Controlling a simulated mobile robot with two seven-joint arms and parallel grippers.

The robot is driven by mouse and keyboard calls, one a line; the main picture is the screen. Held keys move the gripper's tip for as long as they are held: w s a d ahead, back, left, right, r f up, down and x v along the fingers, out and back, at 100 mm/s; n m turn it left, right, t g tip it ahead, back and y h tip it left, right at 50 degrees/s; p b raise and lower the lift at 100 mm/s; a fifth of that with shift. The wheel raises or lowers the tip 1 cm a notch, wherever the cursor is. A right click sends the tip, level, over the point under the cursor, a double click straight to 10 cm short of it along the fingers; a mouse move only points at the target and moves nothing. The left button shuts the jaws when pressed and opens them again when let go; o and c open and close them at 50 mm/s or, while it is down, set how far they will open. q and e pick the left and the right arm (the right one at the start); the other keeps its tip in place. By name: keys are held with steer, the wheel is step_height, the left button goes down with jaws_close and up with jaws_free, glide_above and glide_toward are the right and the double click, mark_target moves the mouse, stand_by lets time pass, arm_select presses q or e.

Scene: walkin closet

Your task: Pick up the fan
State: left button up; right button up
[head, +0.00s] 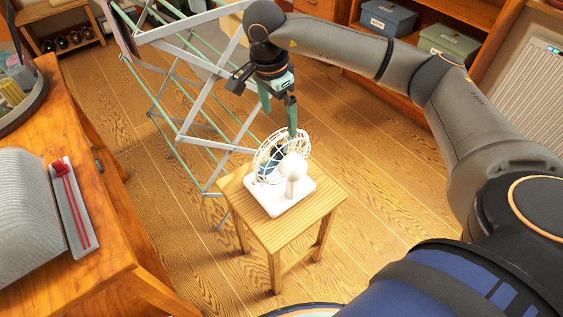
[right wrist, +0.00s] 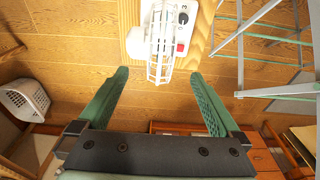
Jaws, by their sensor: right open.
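The white fan (head: 287,178) stands upright on a small wooden stool (head: 318,205) in the head view. It has a round wire cage and a square white base. My right gripper (head: 278,118) is open and empty, just above and behind the fan's cage in the head view. In the right wrist view its green fingers (right wrist: 160,95) are spread apart, with the cage edge just beyond the gap between them. My left gripper is not in view.
A folding drying rack (head: 183,125) stands close behind and left of the stool. A wooden desk (head: 105,215) is at the left. Shelves with boxes (head: 388,18) and a radiator (head: 523,85) are at the back right. Floor right of the stool is clear.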

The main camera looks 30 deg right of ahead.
mark_target(281, 133)
steer(key=f, duration=0.2)
steer(key=d+f, duration=0.1)
steer(key=f, duration=0.5)
steer(key=shift+w+d+f, duration=0.1)
steer(key=shift+w+d, duration=0.1)
steer(key=shift+w, duration=0.05)
jaws_close()
stand_by(0.5)
steer(key=shift+w+r, duration=0.1)
steer(key=shift+r, duration=0.1)
